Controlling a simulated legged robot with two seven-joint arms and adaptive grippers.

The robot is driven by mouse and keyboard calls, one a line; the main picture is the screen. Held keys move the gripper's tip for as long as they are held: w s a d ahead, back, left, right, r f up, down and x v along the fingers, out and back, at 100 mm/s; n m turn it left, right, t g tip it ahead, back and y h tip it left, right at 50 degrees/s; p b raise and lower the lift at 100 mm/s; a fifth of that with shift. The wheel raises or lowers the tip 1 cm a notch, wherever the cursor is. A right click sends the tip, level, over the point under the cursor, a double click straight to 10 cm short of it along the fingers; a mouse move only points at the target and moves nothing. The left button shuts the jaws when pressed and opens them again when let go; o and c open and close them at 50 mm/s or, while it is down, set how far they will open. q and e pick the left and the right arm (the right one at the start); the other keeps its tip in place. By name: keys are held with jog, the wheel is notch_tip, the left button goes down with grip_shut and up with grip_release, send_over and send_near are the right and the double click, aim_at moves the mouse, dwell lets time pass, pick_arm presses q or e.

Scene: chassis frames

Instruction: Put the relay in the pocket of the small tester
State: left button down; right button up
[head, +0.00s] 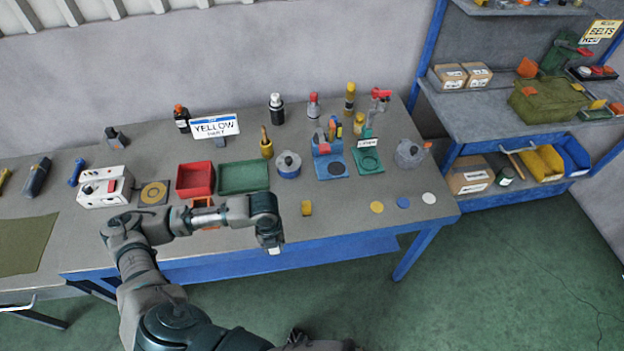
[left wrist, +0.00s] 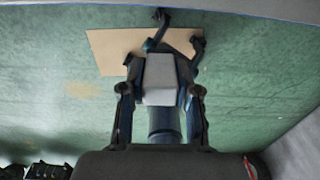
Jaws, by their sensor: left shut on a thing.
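My left gripper (head: 272,243) hangs just beyond the front edge of the bench, pointing down. It is shut on a small light grey block, which I take to be the relay (head: 274,251). In the left wrist view the relay (left wrist: 160,78) sits between the two dark fingers, above the floor. A white box with red and dark parts (head: 117,182), which looks like the small tester, stands on the left of the bench. Its pocket cannot be made out. My right gripper is not in view.
A red tray (head: 209,178) and a green tray (head: 264,177) lie mid-bench. A blue tool stand (head: 322,149) and grey kettle-like pot (head: 408,153) stand farther right. The front strip is partly clear.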

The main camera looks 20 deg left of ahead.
pick_arm(q)
jog(key=shift+w+d+r+n, duration=0.15)
jog(key=shift+w+n, duration=0.1)
jog(key=shift+n, duration=0.35)
jog(key=w+d+r+n, duration=0.3)
jog(key=w+n, duration=0.3)
jog(key=n, duration=0.8)
jog(key=w+d+r+n, duration=0.3)
jog(key=w+n, duration=0.3)
jog(key=n, duration=0.8)
jog(key=shift+d+r, duration=0.2)
jog(key=shift+r, duration=0.6)
